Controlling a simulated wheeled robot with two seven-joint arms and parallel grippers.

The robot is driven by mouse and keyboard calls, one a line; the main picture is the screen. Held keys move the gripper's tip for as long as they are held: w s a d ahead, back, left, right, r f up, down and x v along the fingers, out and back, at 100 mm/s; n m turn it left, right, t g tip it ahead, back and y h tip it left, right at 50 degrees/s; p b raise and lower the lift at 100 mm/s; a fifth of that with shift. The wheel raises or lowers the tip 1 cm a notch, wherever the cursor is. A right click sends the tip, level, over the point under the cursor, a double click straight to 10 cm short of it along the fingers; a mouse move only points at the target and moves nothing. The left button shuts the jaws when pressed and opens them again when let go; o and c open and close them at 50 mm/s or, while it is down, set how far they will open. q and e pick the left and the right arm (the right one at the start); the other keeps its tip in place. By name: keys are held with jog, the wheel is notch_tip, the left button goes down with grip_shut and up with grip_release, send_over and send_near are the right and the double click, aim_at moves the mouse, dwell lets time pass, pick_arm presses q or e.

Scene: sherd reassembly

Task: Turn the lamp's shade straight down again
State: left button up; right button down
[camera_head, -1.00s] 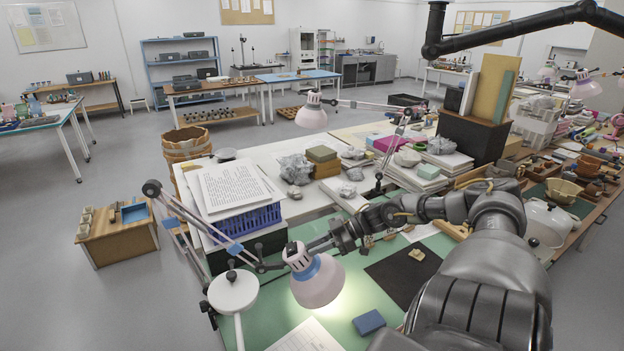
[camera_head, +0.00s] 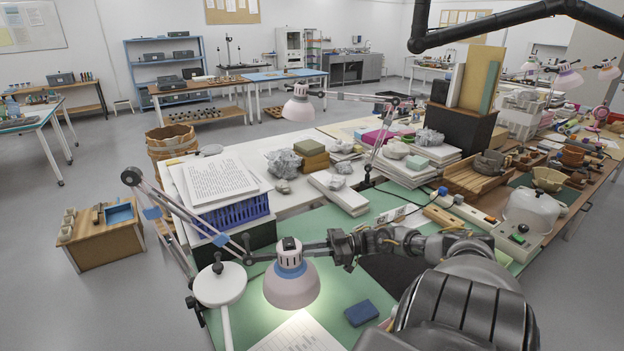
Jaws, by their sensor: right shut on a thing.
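The near lamp's shade (camera_head: 291,287) is pale pink with a blue band and a ribbed white neck above it. It hangs over the green mat with its opening facing down, its axis close to upright. The lamp's jointed arm (camera_head: 184,220) reaches it from the left. My right gripper (camera_head: 304,248) comes in from the right and is shut on the lamp's head at the neck, above the shade. The exact contact of the fingers is small and partly hidden. My left gripper is not in view.
A blue block (camera_head: 361,313) and a printed sheet (camera_head: 299,335) lie on the green mat (camera_head: 250,316) near the shade. A white round-topped object (camera_head: 219,284) stands just left. A blue crate (camera_head: 232,214) with papers stands behind. A second lamp (camera_head: 299,106) hangs farther back.

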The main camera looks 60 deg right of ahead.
jog(key=c, duration=1.5)
grip_release()
jog(key=shift+d, duration=0.1)
jog(key=b+v, duration=0.2)
jog(key=v, duration=0.9)
jog(key=shift+w+f, duration=0.1)
